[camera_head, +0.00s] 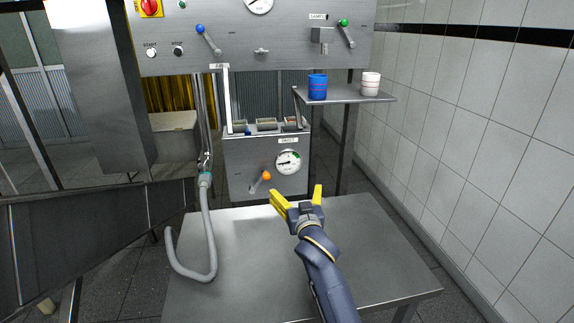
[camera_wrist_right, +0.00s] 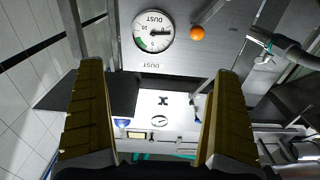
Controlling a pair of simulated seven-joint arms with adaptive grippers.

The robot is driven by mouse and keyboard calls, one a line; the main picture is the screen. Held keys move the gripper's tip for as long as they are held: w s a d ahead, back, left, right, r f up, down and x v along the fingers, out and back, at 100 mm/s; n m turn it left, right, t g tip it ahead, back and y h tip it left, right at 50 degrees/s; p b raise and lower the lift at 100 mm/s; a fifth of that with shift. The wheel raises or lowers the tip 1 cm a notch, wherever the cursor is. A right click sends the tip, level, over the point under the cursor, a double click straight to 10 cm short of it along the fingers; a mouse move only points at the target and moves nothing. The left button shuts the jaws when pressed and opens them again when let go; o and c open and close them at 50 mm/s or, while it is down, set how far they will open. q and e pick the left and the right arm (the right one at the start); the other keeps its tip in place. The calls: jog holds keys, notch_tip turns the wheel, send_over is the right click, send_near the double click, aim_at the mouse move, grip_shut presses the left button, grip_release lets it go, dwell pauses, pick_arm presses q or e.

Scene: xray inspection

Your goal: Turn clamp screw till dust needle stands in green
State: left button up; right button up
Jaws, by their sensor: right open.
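The dust gauge (camera_head: 289,161) is a round white dial on the front of a steel box; it also shows, turned over, in the right wrist view (camera_wrist_right: 153,31). Its green band lies at the upper right in the head view, and the dark needle appears to point left, away from the green. Left of the dial is an orange ball knob (camera_head: 266,175) on a short lever, likely the clamp screw's handle; the knob shows in the right wrist view (camera_wrist_right: 197,33). My right gripper (camera_head: 296,195) is open and empty, its yellow fingers apart in front of the box, below the dial. My left gripper is out of view.
A steel table (camera_head: 250,250) fills the foreground, with a grey hose (camera_head: 209,235) hanging at its left. A shelf (camera_head: 345,95) at the right holds a blue cup (camera_head: 317,86) and a white cup (camera_head: 371,84). A control panel with levers (camera_head: 262,45) spans above. A tiled wall stands right.

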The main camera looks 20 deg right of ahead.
jog(key=w+d, duration=0.1)
jog(key=w, duration=0.8)
dwell(0.3)
